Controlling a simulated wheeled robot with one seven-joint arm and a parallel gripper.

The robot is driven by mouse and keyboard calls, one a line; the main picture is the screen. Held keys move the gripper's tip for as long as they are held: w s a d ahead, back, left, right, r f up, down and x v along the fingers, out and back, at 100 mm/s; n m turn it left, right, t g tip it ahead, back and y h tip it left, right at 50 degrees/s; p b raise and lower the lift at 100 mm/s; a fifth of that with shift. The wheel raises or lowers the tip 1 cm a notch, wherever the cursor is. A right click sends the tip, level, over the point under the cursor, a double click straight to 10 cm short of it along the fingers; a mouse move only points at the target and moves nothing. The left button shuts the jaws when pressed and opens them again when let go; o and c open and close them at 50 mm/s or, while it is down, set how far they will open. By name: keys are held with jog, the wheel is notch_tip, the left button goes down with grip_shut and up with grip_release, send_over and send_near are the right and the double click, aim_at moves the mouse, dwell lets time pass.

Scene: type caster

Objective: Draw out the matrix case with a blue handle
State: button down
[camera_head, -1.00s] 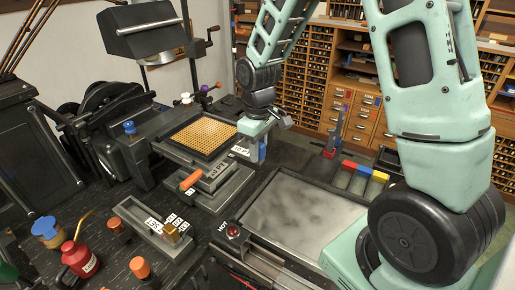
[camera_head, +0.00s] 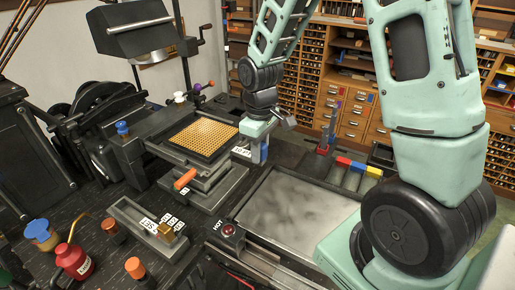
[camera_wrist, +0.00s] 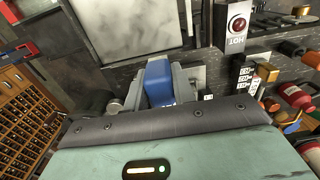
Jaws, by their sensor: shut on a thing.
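The matrix case (camera_head: 203,138), a dark frame with a gold grid, lies flat on the casting machine, left of my gripper. Its blue handle (camera_head: 264,154) is at the case's right end, beside a small white label. My gripper (camera_head: 258,146) points down and is shut on this blue handle. In the wrist view the blue handle (camera_wrist: 158,82) stands between the grey fingers, with its lower end hidden by my gripper's housing. The case itself is not clearly visible in that view.
An orange handle (camera_head: 185,178) sits in front of the case. A hot plate (camera_head: 295,215) with a red button (camera_head: 228,230) lies front right. A rack of red, blue and yellow blocks (camera_head: 358,167) stands right of my gripper. A labelled tray (camera_head: 148,222) is front left.

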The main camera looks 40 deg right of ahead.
jog(key=shift+s+d+r, duration=0.1)
jog(key=shift+s+d, duration=0.25)
jog(key=shift+s, duration=0.45)
dwell(0.5)
jog(key=shift+r+p, duration=2.3)
jog(key=shift+r, duration=0.2)
dwell(2.1)
